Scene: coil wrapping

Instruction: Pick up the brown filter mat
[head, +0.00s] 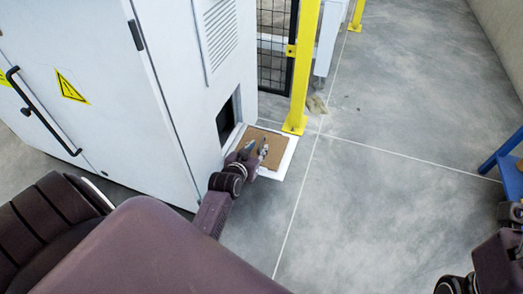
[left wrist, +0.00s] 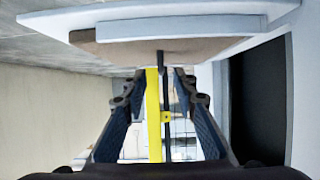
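The brown filter mat (head: 270,141) lies flat on a white ledge (head: 289,157) at the foot of the white cabinet. In the left wrist view the mat (left wrist: 100,47) shows edge-on above my fingers, against the pale ledge (left wrist: 60,22). My left gripper (head: 254,150) is at the mat's near side and covers part of it in the head view. In the left wrist view its two fingers (left wrist: 160,84) stand apart with nothing clearly between them. Contact with the mat cannot be told. Of my right arm, only dark parts show at the lower right of the head view.
The white cabinet (head: 190,100) has a dark opening (head: 226,121) beside the ledge. A yellow post (head: 303,70) stands just behind it, near a mesh fence (head: 273,45). A blue frame (head: 503,150) is at the right edge. The grey floor between is clear.

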